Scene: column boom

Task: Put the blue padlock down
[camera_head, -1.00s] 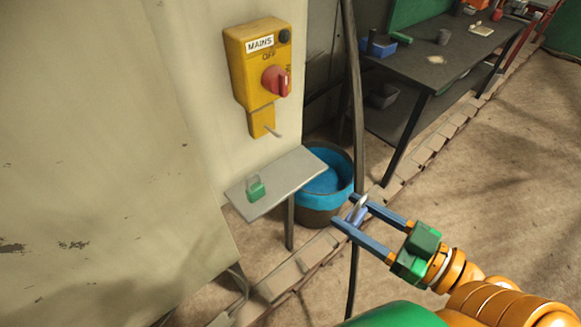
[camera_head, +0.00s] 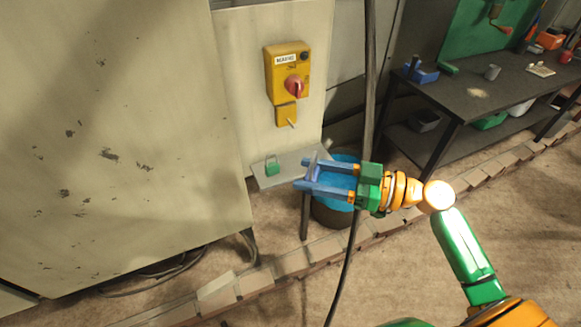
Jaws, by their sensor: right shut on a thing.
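My right gripper (camera_head: 306,174) is shut on the blue padlock (camera_head: 312,171), whose grey shackle shows between the blue fingers. The padlock is small and partly hidden by the fingers. In the picture the gripper overlaps the right part of the small grey shelf (camera_head: 268,182); I cannot tell how high above the shelf it is. A green padlock (camera_head: 271,168) stands on the shelf's left part, to the left of the fingertips. My left gripper is not in view.
A yellow mains switch box (camera_head: 272,72) with a red knob (camera_head: 293,86) is on the wall above the shelf. A blue-lined bucket (camera_head: 333,214) stands behind my gripper. A dark workbench (camera_head: 470,97) stands at right.

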